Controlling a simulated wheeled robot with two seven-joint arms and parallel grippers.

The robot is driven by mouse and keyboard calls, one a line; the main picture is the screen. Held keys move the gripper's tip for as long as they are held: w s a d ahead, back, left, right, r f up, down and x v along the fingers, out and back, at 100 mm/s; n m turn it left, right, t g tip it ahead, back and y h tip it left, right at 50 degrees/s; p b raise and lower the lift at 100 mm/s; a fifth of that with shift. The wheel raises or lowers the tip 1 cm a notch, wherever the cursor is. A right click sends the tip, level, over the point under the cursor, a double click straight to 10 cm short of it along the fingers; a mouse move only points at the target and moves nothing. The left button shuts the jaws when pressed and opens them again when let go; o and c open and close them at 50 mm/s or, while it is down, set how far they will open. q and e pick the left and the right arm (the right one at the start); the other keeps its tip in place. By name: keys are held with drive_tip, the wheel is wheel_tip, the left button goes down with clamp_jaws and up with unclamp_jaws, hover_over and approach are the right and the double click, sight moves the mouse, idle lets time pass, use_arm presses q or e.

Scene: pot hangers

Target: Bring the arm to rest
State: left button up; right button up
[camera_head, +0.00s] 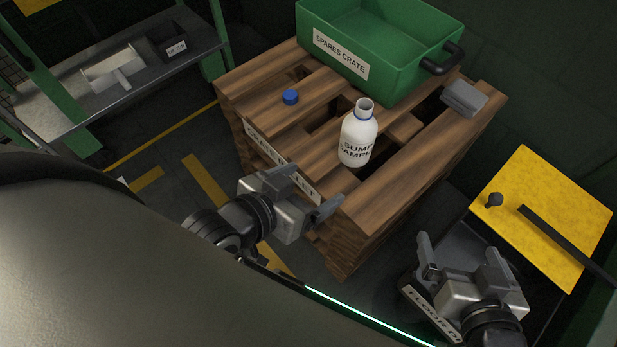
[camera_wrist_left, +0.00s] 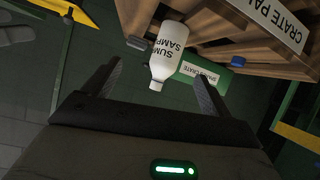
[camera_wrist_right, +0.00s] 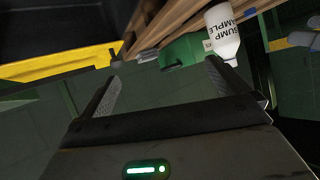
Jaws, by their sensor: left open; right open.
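My left gripper (camera_head: 305,192) is open and empty, in front of the pallet's near corner in the head view. Its two fingers also show spread in the left wrist view (camera_wrist_left: 160,85). My right gripper (camera_head: 458,250) is open and empty at the lower right, to the right of the pallet. Its spread fingers show in the right wrist view (camera_wrist_right: 160,80). A white bottle (camera_head: 358,138) labelled as a sump sample stands upright and uncapped on the wooden pallet stack (camera_head: 400,185), apart from both grippers. A blue cap (camera_head: 290,97) lies on the slats left of the bottle.
A green spares crate (camera_head: 395,75) stands on the pallet's back. A grey block (camera_head: 464,97) lies at its right corner. A yellow panel (camera_head: 535,200) with a dark knob and bar is close to my right gripper. A metal shelf (camera_head: 150,85) stands at the left.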

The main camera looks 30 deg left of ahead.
use_arm(q)
drive_tip(key=r+p, duration=0.1)
drive_tip(key=p, duration=0.2)
drive_tip(key=r+p, duration=0.1)
drive_tip(key=p, duration=0.2)
drive_tip(key=r+g+p, duration=0.1)
drive_tip(key=p, duration=0.2)
drive_tip(key=shift+a+r+p, duration=0.3)
drive_tip(key=shift+r, duration=0.05)
use_arm(e)
drive_tip(key=shift+g, duration=0.5)
drive_tip(key=r, duration=0.4)
drive_tip(key=shift+d, duration=0.3)
